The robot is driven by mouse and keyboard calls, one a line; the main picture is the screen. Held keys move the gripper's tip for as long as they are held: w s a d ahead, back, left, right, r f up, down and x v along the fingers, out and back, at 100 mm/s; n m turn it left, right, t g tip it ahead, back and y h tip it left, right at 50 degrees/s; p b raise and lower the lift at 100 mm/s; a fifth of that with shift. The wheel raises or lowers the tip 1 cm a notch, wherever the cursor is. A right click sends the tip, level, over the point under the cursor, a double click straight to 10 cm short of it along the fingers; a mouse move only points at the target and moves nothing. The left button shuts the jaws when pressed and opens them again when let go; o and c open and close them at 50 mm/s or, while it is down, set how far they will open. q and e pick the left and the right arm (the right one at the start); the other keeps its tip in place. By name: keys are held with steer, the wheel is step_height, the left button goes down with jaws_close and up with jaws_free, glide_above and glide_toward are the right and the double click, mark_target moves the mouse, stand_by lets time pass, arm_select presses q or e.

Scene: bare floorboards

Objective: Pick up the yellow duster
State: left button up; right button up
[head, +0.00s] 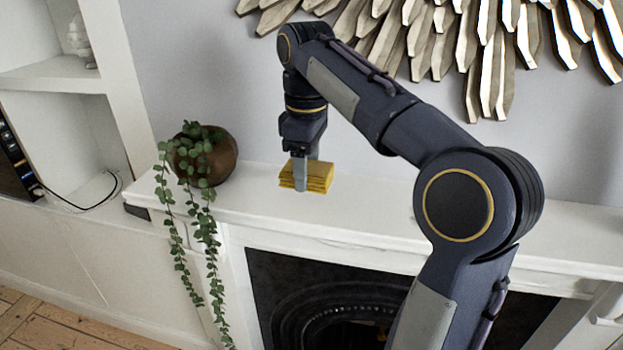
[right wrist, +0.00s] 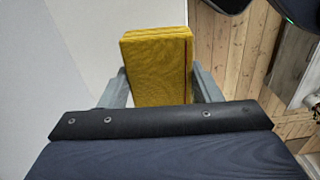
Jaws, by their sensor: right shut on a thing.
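The yellow duster (head: 318,178) is a folded, layered block of cloth at the white mantel shelf above the fireplace. My right gripper (head: 304,178) comes down on it from above and is shut on it. In the right wrist view the duster (right wrist: 158,65) sits between the two grey fingers of the right gripper (right wrist: 160,88). I cannot tell whether its underside still touches the shelf. My left gripper is in neither view.
A round brown pot (head: 205,157) with a trailing green plant stands on the mantel shelf (head: 375,205) to the left. A metallic leaf-like wall ornament (head: 485,50) hangs above. The fireplace opening (head: 340,300) is below. White shelving (head: 55,80) stands at the left.

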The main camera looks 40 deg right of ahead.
steer(key=s+a+r+p, duration=0.1)
steer(key=s+a+r, duration=0.5)
steer(key=a, duration=0.3)
steer(key=shift+s+a+r, duration=0.15)
steer(key=shift+r, duration=0.15)
